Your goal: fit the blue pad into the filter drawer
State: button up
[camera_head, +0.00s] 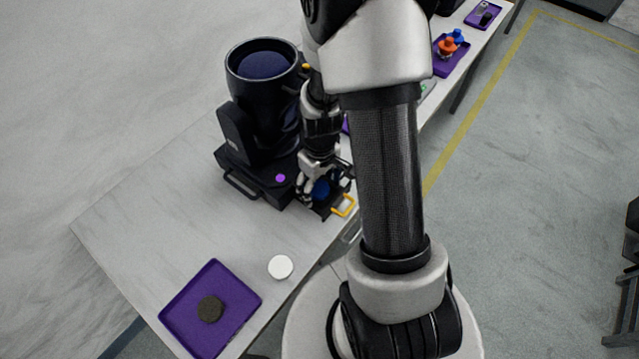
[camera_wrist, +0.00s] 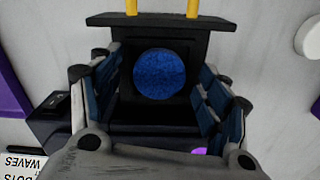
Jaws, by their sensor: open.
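The blue pad (camera_wrist: 161,74) is a round textured disc lying in the black filter drawer (camera_wrist: 213,41), with a dark surround visible around it. In the head view the pad (camera_head: 321,189) shows small and dark, partly covered by my gripper. The drawer, with its yellow handle (camera_head: 345,206), sticks out from the base of the black par can (camera_head: 262,125). My gripper (camera_wrist: 162,88) is open above the drawer, one finger on each side of the pad and apart from it. I cannot tell whether the pad sits fully flat.
A purple tray (camera_head: 240,290) with a dark round pad (camera_head: 210,309) lies at the table's near end. A white disc (camera_head: 281,267) lies between it and the drawer. Another purple tray (camera_head: 463,66) with orange and blue items stands farther back. My arm hides part of the table.

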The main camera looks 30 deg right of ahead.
jog(key=shift+r, duration=0.1)
notch_tip(320, 180, up, 12)
dwell(0.4)
jog(key=s+a+r+m+t, duration=0.1)
jog(key=s+a+r+t, duration=0.1)
jog(key=s+a+r, duration=0.3)
jog(key=s+a+r+t, duration=0.2)
jog(key=s+a+r, duration=0.3)
jog(key=s+r, duration=0.3)
notch_tip(320, 180, up, 4)
jog(key=shift+s+a+f+m+t, duration=0.15)
jog(key=shift+a+f+m+t, duration=0.15)
jog(key=shift+a+m, duration=0.1)
jog(key=shift+c, duration=0.5)
dwell(0.7)
